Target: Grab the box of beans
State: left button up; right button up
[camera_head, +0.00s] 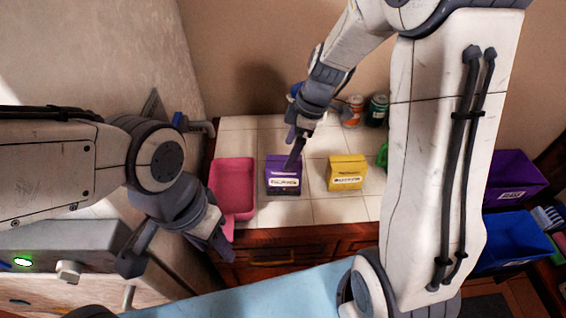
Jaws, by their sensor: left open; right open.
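A purple box (283,178) with a white label stands on the white tiled counter. A yellow box (346,174) with a white label stands to its right. The label print is too small to read surely, so I cannot tell which box holds beans. My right gripper (294,152) is open and points down at the top of the purple box, its fingers overlapping the box's upper edge. I cannot tell whether they touch it. My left gripper (180,258) is open and empty, low at the left, in front of the counter.
A pink tray (233,187) lies just left of the purple box. An orange-and-white can (352,112) and a dark green can (376,111) stand at the back. A purple bin (512,180) and a blue bin (512,243) are at the right. Tiles between the two boxes are clear.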

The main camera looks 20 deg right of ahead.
aim_at(281, 173)
jog(key=f, duration=0.2)
jog(key=w+f, duration=0.1)
jog(key=f, duration=0.2)
jog(key=shift+w+a+f+p, duration=0.1)
jog(key=shift+p, duration=0.25)
jog(key=x, duration=0.2)
jog(key=p+x, duration=0.1)
jog(key=x, duration=0.1)
jog(key=shift+a, duration=0.4)
jog(key=shift+a+f, duration=0.1)
jog(key=shift+f, duration=0.45)
jog(key=shift+f+b, duration=0.2)
jog(key=shift+b, duration=0.4)
grip_shut()
